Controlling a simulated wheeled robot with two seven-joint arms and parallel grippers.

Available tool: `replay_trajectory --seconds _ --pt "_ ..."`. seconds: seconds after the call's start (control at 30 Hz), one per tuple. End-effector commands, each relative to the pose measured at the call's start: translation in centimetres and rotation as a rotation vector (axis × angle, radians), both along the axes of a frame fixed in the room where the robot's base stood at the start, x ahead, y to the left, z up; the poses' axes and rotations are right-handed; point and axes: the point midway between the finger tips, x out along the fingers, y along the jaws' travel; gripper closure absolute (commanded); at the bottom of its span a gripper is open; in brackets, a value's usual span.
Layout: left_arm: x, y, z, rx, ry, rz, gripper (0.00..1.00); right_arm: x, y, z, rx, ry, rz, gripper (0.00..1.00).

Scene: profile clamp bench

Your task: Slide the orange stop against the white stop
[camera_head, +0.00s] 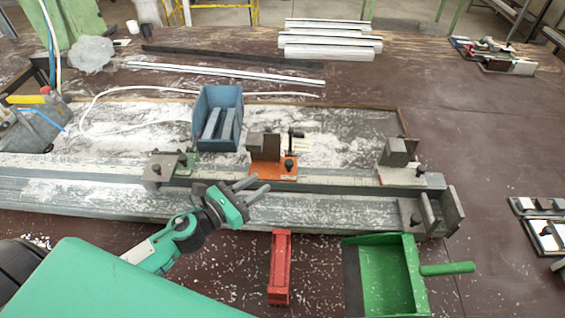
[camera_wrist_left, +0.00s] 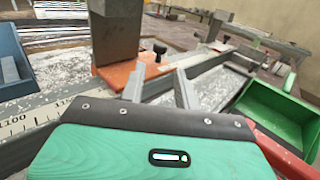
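The orange stop (camera_head: 272,168) sits on the long profile rail (camera_head: 330,184), its grey block upright and a dark knob at its right. It also shows in the left wrist view (camera_wrist_left: 120,75), just beyond my fingers. The stop with a pale base (camera_head: 403,176), seemingly the white stop, sits further right on the rail, with a clear gap between the two. My left gripper (camera_head: 263,185) is open and empty, in front of the orange stop's base; a gap shows between its fingers in the wrist view (camera_wrist_left: 160,88). I cannot tell whether it touches the stop. My right gripper is out of view.
A stop with a green base (camera_head: 187,160) stands left on the rail. A grey end piece (camera_head: 432,212) is at the rail's right end. A blue bin (camera_head: 218,105) stands behind. A red holder (camera_head: 280,270) and a green dustpan (camera_head: 390,275) lie in front. White shavings are scattered around.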

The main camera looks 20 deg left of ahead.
Motion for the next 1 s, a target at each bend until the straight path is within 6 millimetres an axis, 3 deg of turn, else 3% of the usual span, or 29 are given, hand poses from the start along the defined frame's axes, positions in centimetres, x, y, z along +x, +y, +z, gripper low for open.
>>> replay_trajectory --seconds 0.6,1.0 --pt "7.3 -4.0 0.2 0.0 -0.001 0.0 0.68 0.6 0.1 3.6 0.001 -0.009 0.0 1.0" --pt "8.1 -4.5 0.0 0.0 0.0 -0.001 0.68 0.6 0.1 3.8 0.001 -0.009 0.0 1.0"
